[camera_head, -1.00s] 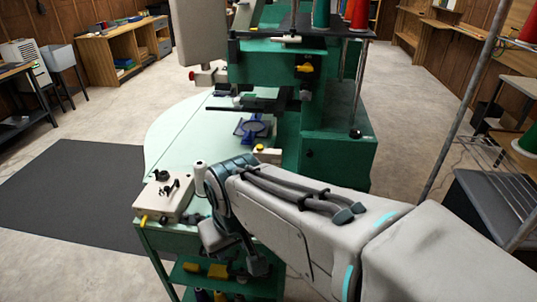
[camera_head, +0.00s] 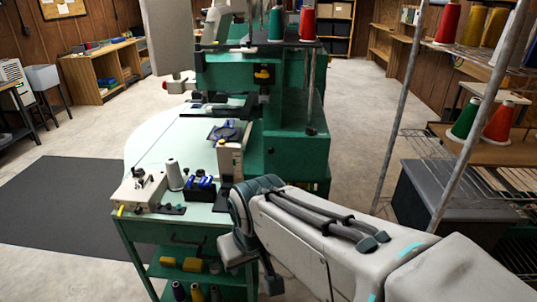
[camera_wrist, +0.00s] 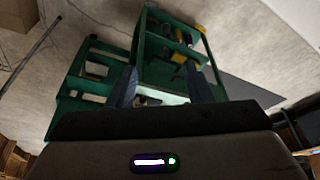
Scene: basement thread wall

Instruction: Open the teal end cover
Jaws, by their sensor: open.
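A large green sewing machine (camera_head: 250,75) stands on a pale green table (camera_head: 155,155) in the head view. The green end face (camera_head: 293,157) of its lower housing points toward me and carries a small dark knob; it looks closed, though I cannot tell for certain that it is the teal end cover. My arm hides part of its lower edge. My gripper hangs low in front of the table's right side in the head view. In the wrist view my gripper (camera_wrist: 161,88) is open, its two dark fingers apart with nothing held, above the green table frame.
A white thread cone (camera_head: 174,175), a beige control box (camera_head: 139,188) and a beige upright unit (camera_head: 230,160) stand on the table's near end. A wire rack with spools (camera_head: 502,122) stands at the right.

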